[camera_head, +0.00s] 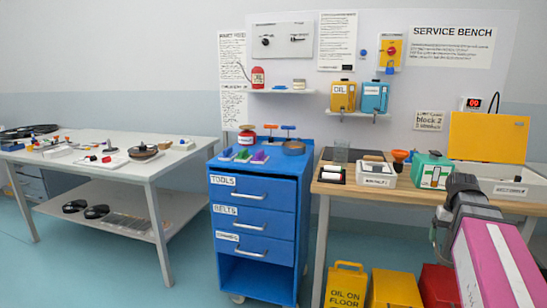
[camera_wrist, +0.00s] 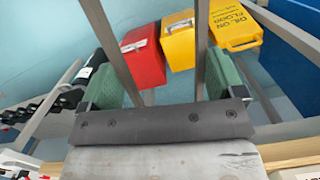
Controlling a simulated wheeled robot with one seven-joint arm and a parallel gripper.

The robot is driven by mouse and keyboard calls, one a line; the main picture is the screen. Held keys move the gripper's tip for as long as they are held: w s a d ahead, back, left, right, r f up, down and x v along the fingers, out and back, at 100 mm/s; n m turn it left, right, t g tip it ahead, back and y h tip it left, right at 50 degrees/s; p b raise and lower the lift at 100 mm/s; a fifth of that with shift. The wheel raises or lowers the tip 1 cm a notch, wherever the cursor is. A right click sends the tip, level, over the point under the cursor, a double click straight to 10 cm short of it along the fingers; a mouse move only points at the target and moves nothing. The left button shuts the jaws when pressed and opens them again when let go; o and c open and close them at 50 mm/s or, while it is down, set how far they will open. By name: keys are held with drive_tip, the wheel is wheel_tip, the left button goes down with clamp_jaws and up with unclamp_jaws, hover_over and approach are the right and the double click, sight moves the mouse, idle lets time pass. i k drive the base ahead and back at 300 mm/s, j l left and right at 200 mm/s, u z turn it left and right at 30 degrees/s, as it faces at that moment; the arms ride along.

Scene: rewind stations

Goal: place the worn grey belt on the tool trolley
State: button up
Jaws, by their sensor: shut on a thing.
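My gripper (camera_wrist: 166,80) shows its two green-padded fingers well apart in the wrist view. A grey belt (camera_wrist: 113,45) shows there as two long strips, one against the inside of each pad, running out past the top edge. Its far end is out of frame. In the head view my gripper (camera_head: 440,228) is at the lower right, in front of the bench, and the belt cannot be made out. The blue tool trolley (camera_head: 278,193) stands left of it, with labelled drawers. Its top carries colored clips, a red pot and a brown ring.
The wooden service bench (camera_head: 330,190) with boxes and a green case (camera_head: 432,170) is right of the trolley. A grey table (camera_head: 185,160) is at left. Floor shows between table and trolley.

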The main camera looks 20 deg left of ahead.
sight(252, 152)
drive_tip(key=k+j+u, duration=0.15)
drive_tip(key=j, duration=0.95)
drive_tip(key=j+u, duration=0.1)
drive_tip(key=j, duration=1)
drive_tip(key=k, duration=0.05)
